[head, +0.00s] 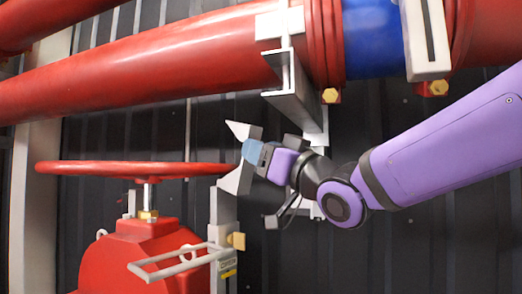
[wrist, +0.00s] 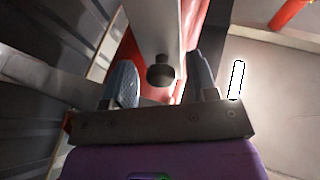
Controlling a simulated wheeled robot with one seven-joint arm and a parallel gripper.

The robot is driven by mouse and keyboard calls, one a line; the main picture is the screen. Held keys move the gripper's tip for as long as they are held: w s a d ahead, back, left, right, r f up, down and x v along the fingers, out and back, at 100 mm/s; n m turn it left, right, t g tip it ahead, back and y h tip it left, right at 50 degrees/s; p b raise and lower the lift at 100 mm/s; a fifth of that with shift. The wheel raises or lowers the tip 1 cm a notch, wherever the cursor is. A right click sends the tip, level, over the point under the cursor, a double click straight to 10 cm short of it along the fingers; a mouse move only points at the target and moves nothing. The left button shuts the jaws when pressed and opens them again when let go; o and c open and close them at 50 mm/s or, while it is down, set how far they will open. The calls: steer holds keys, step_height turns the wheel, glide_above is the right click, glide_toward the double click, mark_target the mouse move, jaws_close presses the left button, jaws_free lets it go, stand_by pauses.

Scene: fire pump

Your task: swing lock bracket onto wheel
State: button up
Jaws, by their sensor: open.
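The red wheel (head: 130,168) is seen nearly edge-on at the left of the head view, above a red valve body. The grey lock bracket (head: 222,208) stands upright at the wheel's right end, with pointed plates above and below the rim's level. I cannot tell whether the rim sits inside it. My gripper (head: 250,152) is beside the bracket's upper part, partly covering it. In the wrist view my gripper (wrist: 160,70) has its fingers apart, with a grey bar (wrist: 155,25) and its dark round knob between them. Contact with either finger is not clear.
A large red pipe (head: 150,75) runs across above, with a grey support (head: 295,95) hanging close above my gripper. A U-shaped grey handle (head: 165,272) juts out low, near a yellow knob (head: 237,241). A dark ribbed wall is behind.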

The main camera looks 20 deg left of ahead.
mark_target(256, 133)
steer(key=shift+w+a+r, duration=0.15)
steer(key=shift+w+a, duration=0.05)
steer(key=shift+a, duration=0.15)
jaws_close()
steer(key=shift+w+a+r+g+h, duration=0.15)
steer(key=shift+a+r+g+h, duration=0.2)
steer(key=shift+r+h, duration=0.35)
steer(key=shift+w+a+r+g+h, duration=0.2)
steer(key=shift+a+r+g+h, duration=0.2)
steer(key=shift+a+h, duration=0.15)
steer(key=shift+w+a+r+g+h, duration=0.15)
steer(key=shift+a+r+g+h, duration=0.2)
steer(key=shift+a+h, duration=0.2)
steer(key=shift+w+r+h, duration=0.1)
steer(key=shift+h, duration=0.2)
